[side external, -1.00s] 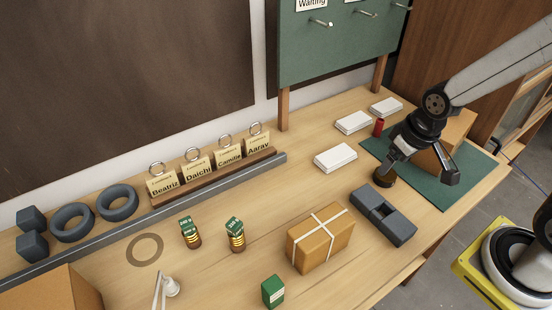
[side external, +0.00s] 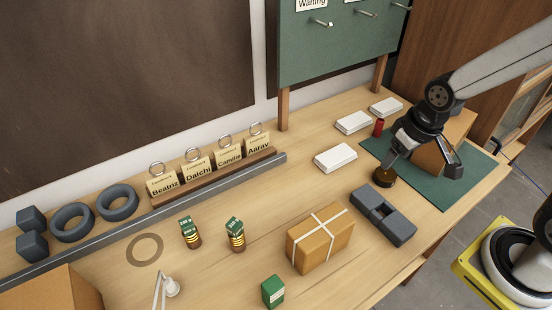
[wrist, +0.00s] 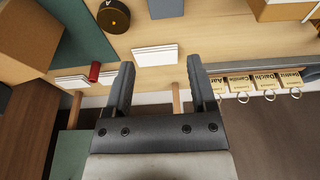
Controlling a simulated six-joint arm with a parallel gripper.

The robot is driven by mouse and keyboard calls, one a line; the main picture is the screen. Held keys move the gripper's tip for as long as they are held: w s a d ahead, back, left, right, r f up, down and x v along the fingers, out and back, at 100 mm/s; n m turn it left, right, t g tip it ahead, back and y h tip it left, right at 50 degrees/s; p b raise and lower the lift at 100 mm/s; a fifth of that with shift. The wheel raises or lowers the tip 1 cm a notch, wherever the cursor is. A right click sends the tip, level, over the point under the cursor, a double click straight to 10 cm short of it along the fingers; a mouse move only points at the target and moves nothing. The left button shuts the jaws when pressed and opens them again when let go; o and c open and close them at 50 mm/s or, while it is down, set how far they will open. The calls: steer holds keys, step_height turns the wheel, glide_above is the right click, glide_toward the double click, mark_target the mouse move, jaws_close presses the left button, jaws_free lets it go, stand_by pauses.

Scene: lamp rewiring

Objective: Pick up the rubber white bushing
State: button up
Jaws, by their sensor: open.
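I cannot identify the rubber white bushing with certainty. A small white piece (side external: 172,287) with a thin white stem beside it stands near the front left of the table in the side view. It does not show in the wrist view. My gripper (side external: 421,164) is at the far right of the table, above the green mat, far from that white piece. In the wrist view my gripper (wrist: 159,68) has its two dark fingers apart with nothing between them. A dark round tin-like thing (side external: 385,178) stands just below the fingers; it also shows in the wrist view (wrist: 114,16).
White flat boxes (side external: 335,158) and a red cylinder (side external: 378,127) lie near my gripper. A grey block (side external: 383,215), a tied brown parcel (side external: 320,238) and a green box (side external: 272,291) stand in front. Name tags (side external: 258,145) line the back. The table between is partly clear.

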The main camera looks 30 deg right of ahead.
steer(key=w+a+r+m+t+y, duration=0.15)
steer(key=a+m+y, duration=0.7)
steer(key=a, duration=1.25)
steer(key=w+a+r+m+t+y, duration=0.1)
steer(key=w+a+r+m+y, duration=0.2)
steer(key=a+m, duration=1.45)
steer(key=n, duration=0.3)
glide_toward(173, 283)
steer(key=a, duration=0.1)
steer(key=w+a+f+y, duration=0.1)
steer(key=shift+w+a, duration=0.1)
steer(key=shift+a, duration=0.15)
steer(key=shift+f, duration=0.6)
steer(key=shift+a, duration=0.15)
steer(key=shift+x, duration=1.2)
steer(key=shift+w, duration=0.15)
